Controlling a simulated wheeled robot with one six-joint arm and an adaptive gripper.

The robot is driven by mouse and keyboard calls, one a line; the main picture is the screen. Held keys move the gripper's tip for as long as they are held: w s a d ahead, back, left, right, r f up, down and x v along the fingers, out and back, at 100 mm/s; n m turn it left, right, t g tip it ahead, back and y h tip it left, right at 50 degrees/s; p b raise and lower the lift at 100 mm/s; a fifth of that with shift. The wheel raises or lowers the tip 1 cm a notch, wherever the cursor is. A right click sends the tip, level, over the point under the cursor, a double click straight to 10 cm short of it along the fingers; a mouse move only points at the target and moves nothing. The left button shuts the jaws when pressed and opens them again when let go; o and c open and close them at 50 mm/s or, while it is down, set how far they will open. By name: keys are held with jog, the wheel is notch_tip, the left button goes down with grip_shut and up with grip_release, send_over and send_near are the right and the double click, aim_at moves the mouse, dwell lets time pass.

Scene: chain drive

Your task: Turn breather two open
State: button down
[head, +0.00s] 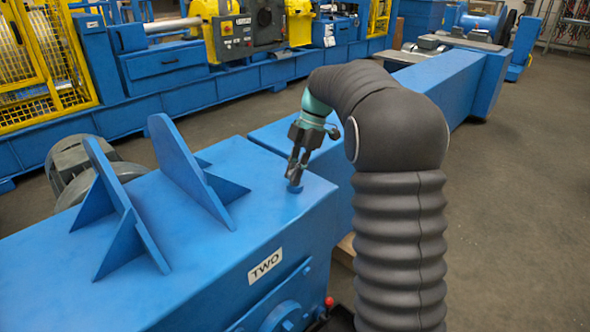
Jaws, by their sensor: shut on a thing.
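A blue machine housing (185,262) with a white label "TWO" (265,266) on its side stands at the lower left. The breather (294,189) is a small blue knob on the housing's flat top, near its right end. My gripper (294,180) points down at the breather from above, and its fingers are shut on it. The fingers cover the upper part of the breather, so its turned position cannot be told.
Upright blue fins (180,160) rise from the housing top left of my gripper. A grey motor (85,165) sits behind them. A long blue beam (440,85) runs off to the back right. A red knob (329,302) sits low by the housing. Open floor (530,200) lies at the right.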

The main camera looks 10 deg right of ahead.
jog(key=shift+w+d+f, duration=0.1)
jog(key=shift+d+f, duration=0.05)
jog(key=c, duration=1.2)
grip_release()
jog(key=v, duration=1.2)
